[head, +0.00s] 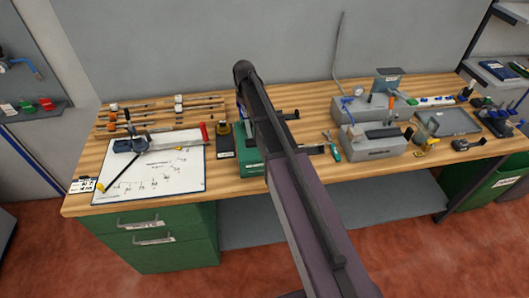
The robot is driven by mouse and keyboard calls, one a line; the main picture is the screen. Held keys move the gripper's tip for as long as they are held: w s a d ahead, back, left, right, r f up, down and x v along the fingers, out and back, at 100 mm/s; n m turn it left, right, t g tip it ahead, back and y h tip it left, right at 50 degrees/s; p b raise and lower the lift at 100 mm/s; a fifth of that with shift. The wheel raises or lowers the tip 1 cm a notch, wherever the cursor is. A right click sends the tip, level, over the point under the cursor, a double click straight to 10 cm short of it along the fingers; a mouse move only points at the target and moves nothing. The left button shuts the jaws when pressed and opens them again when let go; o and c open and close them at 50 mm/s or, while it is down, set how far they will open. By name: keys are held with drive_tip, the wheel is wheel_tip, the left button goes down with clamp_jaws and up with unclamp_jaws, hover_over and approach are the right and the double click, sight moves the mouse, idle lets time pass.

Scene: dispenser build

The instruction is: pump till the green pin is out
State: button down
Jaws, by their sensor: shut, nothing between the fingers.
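A green block-shaped unit (252,169) stands on the bench at its middle, mostly hidden behind my arm. I cannot tell whether it is the dispenser. Two dark bars, an upper one (289,115) and a lower one (313,150), stick out to the right from behind my arm; what they belong to is hidden. I cannot make out a green pin or a pump part. My arm rises from the bottom right across the middle of the view and covers this area. I cannot make out my gripper; it seems to be hidden behind the arm.
The wooden bench (85,204) holds a paper drawing (150,183) and rods at left. A dark yellow-marked bottle-like item (224,140) stands left of the green unit. Green-handled pliers (333,148), grey machine blocks (372,153) and a grey tray (447,133) lie at right.

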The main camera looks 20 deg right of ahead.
sight(247, 122)
drive_tip(key=shift+f+b, duration=0.9)
drive_tip(key=shift+f, duration=0.25)
drive_tip(key=shift+f, duration=0.1)
drive_tip(key=shift+f+b, duration=0.3)
drive_tip(key=shift+b, duration=0.15)
drive_tip(key=shift+s+f+b, duration=0.2)
drive_tip(key=shift+f+b, duration=0.25)
drive_tip(key=shift+b, duration=0.2)
drive_tip(key=shift+s+r, duration=0.1)
drive_tip(key=shift+r, duration=0.1)
